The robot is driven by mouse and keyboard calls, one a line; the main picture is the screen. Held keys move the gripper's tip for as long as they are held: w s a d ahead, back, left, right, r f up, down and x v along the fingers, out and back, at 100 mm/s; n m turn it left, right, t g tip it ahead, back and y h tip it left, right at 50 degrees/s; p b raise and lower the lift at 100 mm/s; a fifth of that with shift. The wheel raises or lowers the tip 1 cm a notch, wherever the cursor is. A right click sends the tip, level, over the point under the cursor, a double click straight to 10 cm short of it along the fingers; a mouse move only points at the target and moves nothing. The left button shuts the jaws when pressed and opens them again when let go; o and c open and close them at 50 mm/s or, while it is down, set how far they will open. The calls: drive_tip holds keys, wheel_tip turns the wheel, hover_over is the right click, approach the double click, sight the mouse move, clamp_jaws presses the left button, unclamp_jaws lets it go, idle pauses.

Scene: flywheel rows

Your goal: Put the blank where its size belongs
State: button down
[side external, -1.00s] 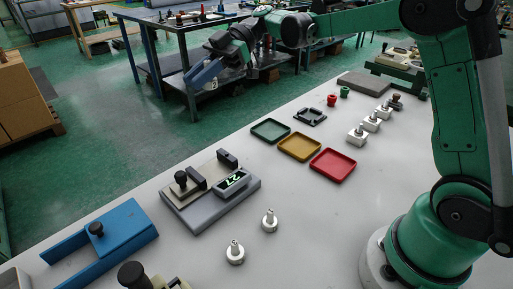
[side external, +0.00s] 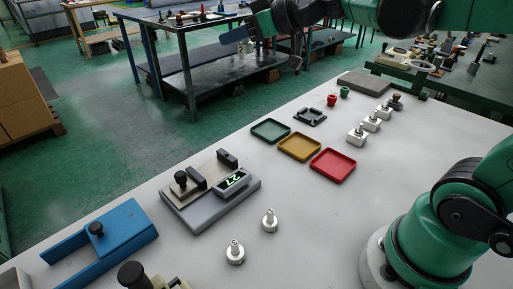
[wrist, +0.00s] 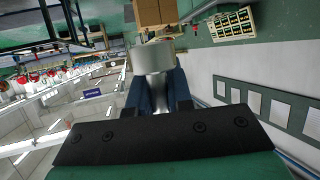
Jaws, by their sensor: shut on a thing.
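The blank (wrist: 152,55) is a pale metal disc on a narrower stem, seen in the wrist view. My gripper (wrist: 158,92) is shut on its stem between dark blue fingers. In the side view my gripper (side external: 246,34) is high at the top, beyond the far edge of the bench, well away from the trays. A green tray (side external: 270,131), a yellow tray (side external: 299,147) and a red tray (side external: 333,164) lie in a row, all empty. A grey gauge (side external: 231,187) shows green digits that look like 27. Two similar metal blanks (side external: 235,254) (side external: 270,221) stand on the bench.
A blue channel-shaped fixture (side external: 120,232) with a black knob is at front left. White blocks with metal pins (side external: 371,124) line the far right, near a black frame (side external: 311,116) and small red (side external: 332,100) and green parts. The middle right of the bench (side external: 320,225) is clear.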

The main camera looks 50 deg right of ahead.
drive_tip(key=n+g+y, duration=0.9)
drive_tip(key=n+g, duration=0.4)
drive_tip(key=n, duration=0.1)
hover_over(214, 171)
wheel_tip(214, 171, down, 4)
drive_tip(key=shift+f, duration=0.15)
wheel_tip(214, 171, down, 20)
drive_tip(key=shift+r, duration=0.2)
drive_tip(key=shift+f, duration=0.2)
drive_tip(key=c, duration=0.8)
unclamp_jaws()
